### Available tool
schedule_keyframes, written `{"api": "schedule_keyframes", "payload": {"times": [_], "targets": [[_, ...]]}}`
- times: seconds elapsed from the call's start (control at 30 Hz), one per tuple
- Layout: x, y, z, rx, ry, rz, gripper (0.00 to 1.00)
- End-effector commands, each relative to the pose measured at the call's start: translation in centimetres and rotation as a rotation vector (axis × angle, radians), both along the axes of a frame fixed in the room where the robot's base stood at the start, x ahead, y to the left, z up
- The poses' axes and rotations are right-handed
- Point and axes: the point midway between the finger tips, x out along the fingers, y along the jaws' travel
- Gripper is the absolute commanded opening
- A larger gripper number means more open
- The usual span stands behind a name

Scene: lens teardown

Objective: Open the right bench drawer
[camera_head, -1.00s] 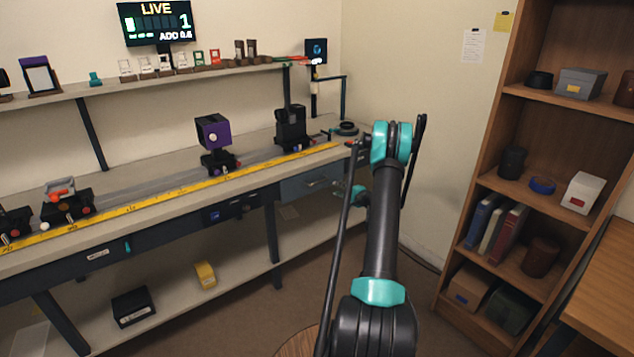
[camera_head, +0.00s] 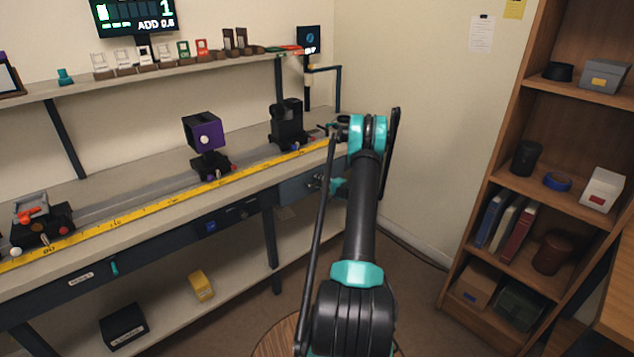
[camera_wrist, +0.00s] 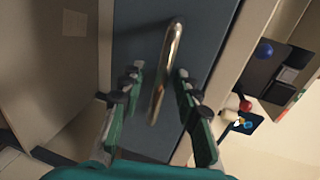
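The right bench drawer has a blue-grey front (camera_head: 291,191) under the right end of the bench, partly hidden by my arm. In the wrist view the drawer front (camera_wrist: 200,50) fills the middle, with a shiny metal bar handle (camera_wrist: 165,75) across it. My gripper (camera_wrist: 159,76) is open, with one green-and-black finger on each side of the handle. A gap shows between the handle and each finger. In the head view my gripper (camera_head: 333,187) is at the drawer front, mostly hidden by my arm. The drawer looks closed.
The bench top carries a yellow ruler (camera_head: 220,182), a purple block mount (camera_head: 204,131) and a black mount (camera_head: 287,125). A lower shelf holds a yellow item (camera_head: 201,285) and a black box (camera_head: 123,326). A wooden bookcase (camera_head: 527,115) stands right; floor lies between.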

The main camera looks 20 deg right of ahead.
Motion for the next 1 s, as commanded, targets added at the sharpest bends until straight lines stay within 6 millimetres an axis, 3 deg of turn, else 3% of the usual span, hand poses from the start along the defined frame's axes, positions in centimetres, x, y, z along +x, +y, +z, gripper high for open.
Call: {"api": "schedule_keyframes", "payload": {"times": [0.13, 0.4, 1.0], "targets": [[0.0, 0.0, 0.01, 0.0, 0.0, 0.0, 0.3], [0.0, 0.01, 0.02, 0.0, 0.0, 0.0, 0.0], [-0.03, -0.62, -0.01, 0.0, 0.0, -0.002, 0.0]]}}
